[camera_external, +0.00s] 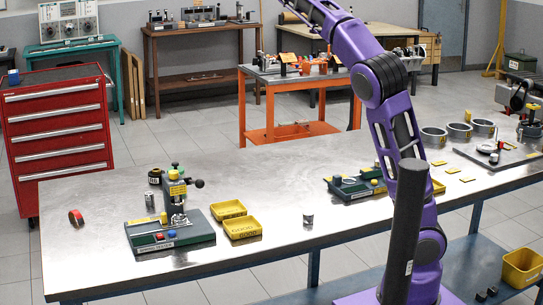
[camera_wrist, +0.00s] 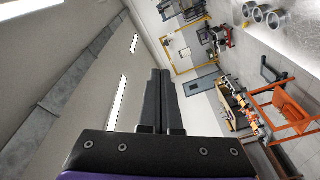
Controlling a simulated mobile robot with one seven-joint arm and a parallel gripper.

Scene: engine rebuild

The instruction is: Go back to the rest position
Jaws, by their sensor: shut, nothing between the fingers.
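My gripper (camera_wrist: 160,100) shows in the wrist view with its two dark fingers together and nothing between them. In that view it points away from the bench, toward the far walls and ceiling of the room.
The metal bench (camera_external: 270,188) carries a green-based press fixture (camera_external: 170,238), yellow trays (camera_external: 240,227), a small dark cylinder (camera_external: 308,219) and a red ring (camera_external: 76,217). Three grey cylinders (camera_external: 458,131) stand right of my arm. An orange cart (camera_external: 290,132) stands behind. Mid-bench is mostly clear.

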